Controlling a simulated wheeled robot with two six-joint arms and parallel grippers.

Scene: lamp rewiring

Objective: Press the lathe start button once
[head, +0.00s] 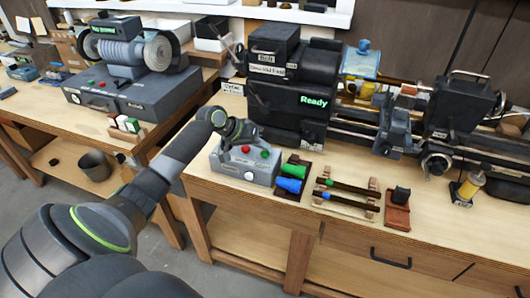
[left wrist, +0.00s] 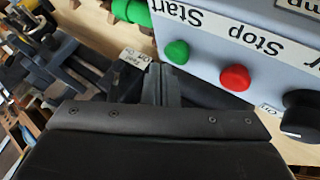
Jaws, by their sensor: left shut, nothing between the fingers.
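The grey control box (head: 262,176) stands on the workbench in front of the lathe (head: 285,115), whose display reads "Ready". In the left wrist view the box shows upside down, with a green button (left wrist: 177,52) labelled Start, a red button (left wrist: 235,78) labelled Stop and a black knob (left wrist: 300,116). The green button also shows in the head view (head: 265,153). My left gripper (head: 246,131) is shut and empty, over the back of the box. In the left wrist view its fingertips (left wrist: 160,80) appear close to the green button; I cannot tell the gap. My right gripper is out of view.
A green cylinder (head: 293,170) and a blue one (head: 289,185) lie in a tray right of the box. A rack with rods (head: 345,200) and a brown block (head: 398,215) sit further right. A bench grinder (head: 123,55) stands on the left bench.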

